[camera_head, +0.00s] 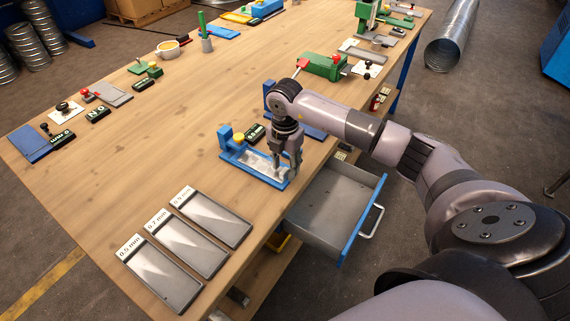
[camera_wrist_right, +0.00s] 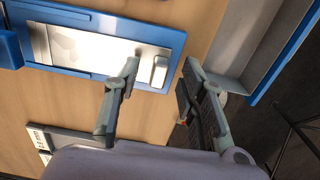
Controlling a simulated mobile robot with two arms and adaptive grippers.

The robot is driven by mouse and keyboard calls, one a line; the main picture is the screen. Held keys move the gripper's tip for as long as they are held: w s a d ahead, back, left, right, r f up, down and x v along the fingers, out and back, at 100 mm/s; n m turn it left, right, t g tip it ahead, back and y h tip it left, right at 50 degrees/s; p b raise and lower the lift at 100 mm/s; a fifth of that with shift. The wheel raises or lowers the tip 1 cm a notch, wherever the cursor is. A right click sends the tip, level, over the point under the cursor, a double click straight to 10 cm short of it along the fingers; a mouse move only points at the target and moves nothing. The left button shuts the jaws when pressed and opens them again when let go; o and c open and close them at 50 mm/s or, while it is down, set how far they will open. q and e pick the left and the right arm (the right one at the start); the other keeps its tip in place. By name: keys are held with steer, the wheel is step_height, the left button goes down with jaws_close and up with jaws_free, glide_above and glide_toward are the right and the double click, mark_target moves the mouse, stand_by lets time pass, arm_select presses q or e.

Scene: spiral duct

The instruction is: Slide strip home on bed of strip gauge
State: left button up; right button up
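My right gripper (camera_head: 287,172) points down at the bed's near end. In the wrist view its fingers (camera_wrist_right: 160,72) are apart, with nothing clearly held; whether a finger touches the raised piece I cannot tell. My left gripper is out of view.
Three grey labelled plates (camera_head: 187,243) lie on the front left of the table. An open drawer (camera_head: 334,202) juts out below the right edge. A black label block (camera_head: 256,133) stands behind the gauge, and a green device (camera_head: 322,66) farther back. The table's middle is clear.

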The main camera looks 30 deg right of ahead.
steer(key=shift+f, duration=0.35)
steer(key=shift+c, duration=0.4)
jaws_close()
steer(key=c, duration=0.6)
jaws_free()
jaws_close()
steer(key=shift+s, duration=0.1)
